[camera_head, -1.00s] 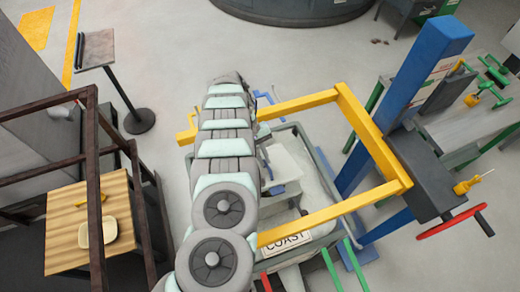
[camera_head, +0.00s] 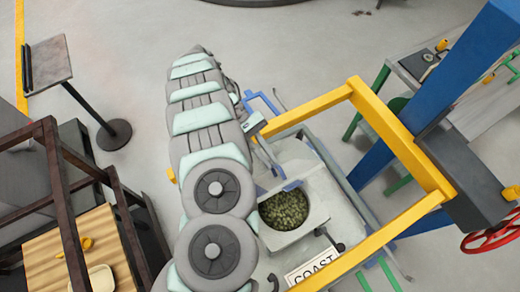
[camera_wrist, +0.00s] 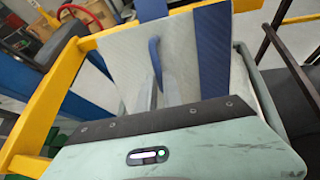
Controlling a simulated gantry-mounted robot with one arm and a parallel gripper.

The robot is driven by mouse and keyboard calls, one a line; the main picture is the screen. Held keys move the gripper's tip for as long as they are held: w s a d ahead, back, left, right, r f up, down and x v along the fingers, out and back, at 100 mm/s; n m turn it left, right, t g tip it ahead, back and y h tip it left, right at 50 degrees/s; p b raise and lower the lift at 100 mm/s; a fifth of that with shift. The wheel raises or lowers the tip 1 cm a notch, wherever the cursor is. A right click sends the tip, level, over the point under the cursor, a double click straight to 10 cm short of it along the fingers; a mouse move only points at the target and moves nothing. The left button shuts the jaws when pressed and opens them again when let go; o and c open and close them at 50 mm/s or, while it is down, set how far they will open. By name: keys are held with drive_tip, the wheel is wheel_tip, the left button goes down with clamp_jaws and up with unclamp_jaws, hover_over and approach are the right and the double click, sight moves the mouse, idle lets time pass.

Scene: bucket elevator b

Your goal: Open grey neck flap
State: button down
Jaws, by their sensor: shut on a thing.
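The grey neck (camera_head: 312,212) stands inside the yellow frame in the head view. Its round opening shows green pellets (camera_head: 285,209). A pale grey panel, apparently the neck flap (camera_head: 296,158), stands behind the opening, with a blue bar (camera_head: 291,186) at its lower edge. In the wrist view a pale grey panel (camera_wrist: 195,60) faces me. My gripper (camera_wrist: 152,85) appears shut on a narrow blue upright handle (camera_wrist: 155,52) in front of this panel. The wrist housing hides the lower part of the grip.
A yellow frame (camera_head: 412,160) surrounds the neck on its right side, joined to a blue post (camera_head: 440,85). A red handwheel (camera_head: 490,238) is at the right. A plate marked COAST (camera_head: 312,268) is below. A dark frame with a wooden tabletop (camera_head: 70,245) stands left.

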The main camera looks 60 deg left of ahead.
drive_tip(key=shift+a+b, duration=0.2)
drive_tip(key=shift+b, duration=0.1)
drive_tip(key=c, duration=1.5)
unclamp_jaws()
drive_tip(key=shift+w+a+f+b, duration=0.1)
drive_tip(key=shift+b, duration=0.25)
